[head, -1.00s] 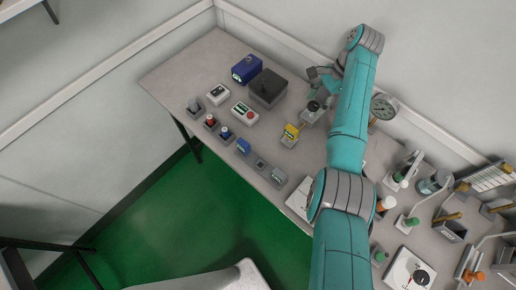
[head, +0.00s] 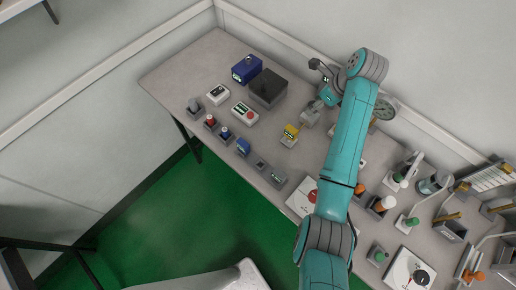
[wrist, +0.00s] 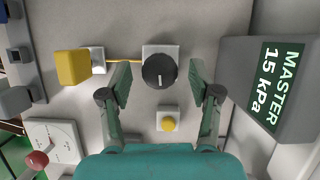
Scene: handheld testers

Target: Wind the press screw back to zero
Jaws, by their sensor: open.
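A round black knob with a pale pointer line (wrist: 159,71), which I take to be the press screw, sits on a grey block (wrist: 148,50) in the wrist view. The line points down in that picture. My gripper (wrist: 160,76) is open, with one finger on each side of the knob and a visible gap to both. A yellow button (wrist: 168,125) on a small pale block lies nearer my palm. In the head view my gripper (head: 316,110) is over the grey block, and the knob is hidden there.
A grey box labelled MASTER 15 kPa (wrist: 277,85) stands close on the right in the wrist view. A yellow block (wrist: 73,67) stands left. A white panel with a red knob (wrist: 37,160) is lower left. Several testers crowd the bench (head: 190,65).

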